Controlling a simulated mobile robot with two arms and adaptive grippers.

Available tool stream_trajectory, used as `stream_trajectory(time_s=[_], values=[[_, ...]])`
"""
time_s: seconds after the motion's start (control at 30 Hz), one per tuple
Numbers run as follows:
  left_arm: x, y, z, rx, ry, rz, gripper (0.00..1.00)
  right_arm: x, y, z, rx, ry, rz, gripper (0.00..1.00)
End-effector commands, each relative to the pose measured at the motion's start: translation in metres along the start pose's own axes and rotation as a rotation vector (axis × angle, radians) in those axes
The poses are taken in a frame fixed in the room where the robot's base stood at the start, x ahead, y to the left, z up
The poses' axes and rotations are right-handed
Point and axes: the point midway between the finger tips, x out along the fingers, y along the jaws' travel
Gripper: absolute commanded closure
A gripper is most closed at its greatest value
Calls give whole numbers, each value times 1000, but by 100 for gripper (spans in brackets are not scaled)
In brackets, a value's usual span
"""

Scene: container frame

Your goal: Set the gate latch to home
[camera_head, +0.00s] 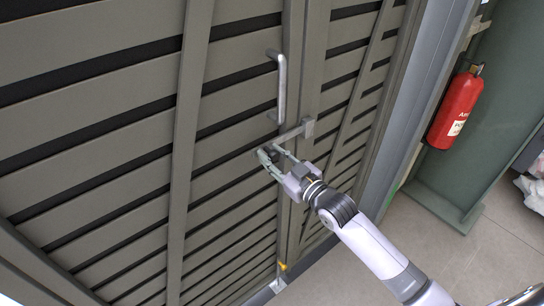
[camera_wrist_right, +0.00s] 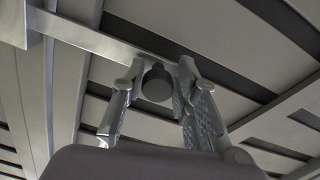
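The gate latch is a flat grey metal bar (camera_head: 291,134) on the slatted gate (camera_head: 235,112), below the upright pull handle (camera_head: 281,88). It runs from a bracket (camera_head: 308,126) down to the left. In the right wrist view the bar (camera_wrist_right: 92,37) crosses the upper left, and a dark round knob (camera_wrist_right: 157,84) shows at its end. My right gripper (camera_head: 269,159) is at the bar's lower left end. In the wrist view its fingers (camera_wrist_right: 158,92) stand apart on either side of the knob, with small gaps visible. My left gripper is not in view.
A red fire extinguisher (camera_head: 455,108) hangs on the right beside a green panel (camera_head: 504,110). A floor-level bolt with a yellow part (camera_head: 281,277) is at the gate's bottom. Grey tiled floor (camera_head: 490,250) lies open at lower right.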

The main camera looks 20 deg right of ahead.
Motion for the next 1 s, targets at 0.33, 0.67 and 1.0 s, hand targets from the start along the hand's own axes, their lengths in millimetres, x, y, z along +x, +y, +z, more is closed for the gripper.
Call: stream_trajectory(time_s=[0.33, 0.67, 1.0], values=[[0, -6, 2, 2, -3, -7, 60, 0, -1, -1, 0, 2, -2, 55], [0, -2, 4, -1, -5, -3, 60, -13, -1, 0, -1, 0, -2, 55], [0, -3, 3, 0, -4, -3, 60, -82, -1, 2, -1, -3, -3, 55]])
